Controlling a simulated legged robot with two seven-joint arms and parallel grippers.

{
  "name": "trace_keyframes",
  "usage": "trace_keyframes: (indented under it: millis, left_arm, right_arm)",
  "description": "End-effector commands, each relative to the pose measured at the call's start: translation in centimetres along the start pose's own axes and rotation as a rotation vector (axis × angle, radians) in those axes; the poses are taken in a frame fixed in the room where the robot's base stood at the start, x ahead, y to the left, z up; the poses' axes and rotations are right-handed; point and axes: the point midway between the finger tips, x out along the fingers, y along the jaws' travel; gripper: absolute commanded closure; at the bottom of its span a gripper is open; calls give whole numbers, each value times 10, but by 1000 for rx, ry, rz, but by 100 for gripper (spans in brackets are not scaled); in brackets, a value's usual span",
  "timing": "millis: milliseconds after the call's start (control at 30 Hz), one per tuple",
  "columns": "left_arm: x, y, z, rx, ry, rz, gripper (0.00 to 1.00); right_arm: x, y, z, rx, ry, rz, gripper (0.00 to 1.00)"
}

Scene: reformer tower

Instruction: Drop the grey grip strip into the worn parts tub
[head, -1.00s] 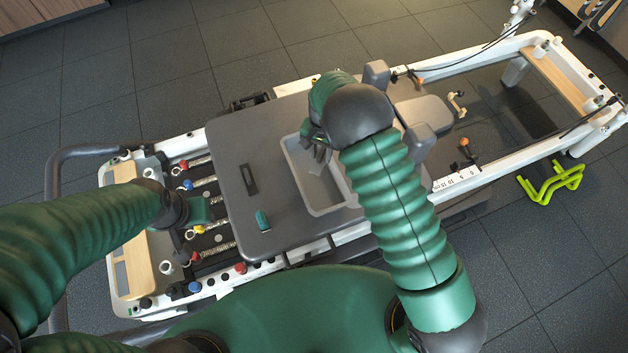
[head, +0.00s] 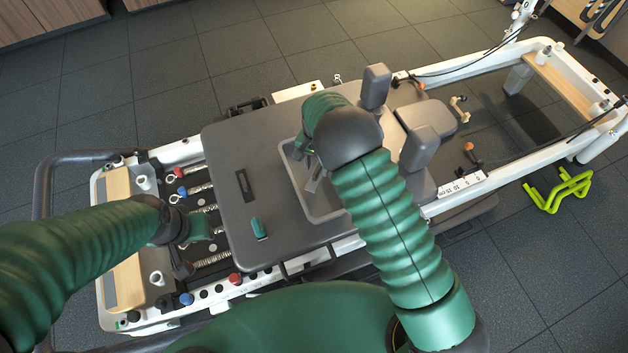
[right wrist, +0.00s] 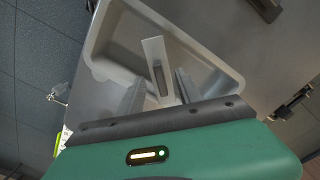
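The worn parts tub (head: 334,214) is a shallow grey tray on the dark carriage, partly covered by my right arm. My right gripper (right wrist: 160,76) is over the tub, its two grey fingers apart. It also shows in the head view (head: 308,160), mostly hidden by its wrist. The grey grip strip (right wrist: 153,53), pale with a dark patch, shows between and beyond the fingertips, tilted within the tub's outline. Whether it touches the tub floor is unclear. It seems to show as a pale sliver in the head view (head: 316,182). My left gripper (head: 182,262) is over the spring end, its fingers unclear.
The dark carriage (head: 235,150) has a slot and a small green piece (head: 258,228). Upright shoulder blocks (head: 375,87) stand right of the tub. Springs with coloured ends lie at the left. A lime-green stand (head: 560,190) is on the floor at right.

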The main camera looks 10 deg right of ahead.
Motion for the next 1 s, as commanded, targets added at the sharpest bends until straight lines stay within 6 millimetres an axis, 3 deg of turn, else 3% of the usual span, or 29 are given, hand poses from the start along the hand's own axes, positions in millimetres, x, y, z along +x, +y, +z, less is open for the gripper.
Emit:
trace_keyframes:
  millis: [100, 467, 567, 1000]
  left_arm:
    - [0, 0, 0, 0, 0, 0, 64]
    - [-3, 0, -1, 0, 0, 0, 64]
    - [-8, 0, -2, 0, 0, 0, 64]
    - [-37, 0, -9, 0, 0, 0, 64]
  right_arm:
    - [0, 0, 0, 0, 0, 0, 43]
    - [-7, 0, 0, 0, 0, -1, 43]
    - [-26, -1, 0, 0, 2, -3, 43]
    - [-147, -2, 0, 0, 2, -1, 43]
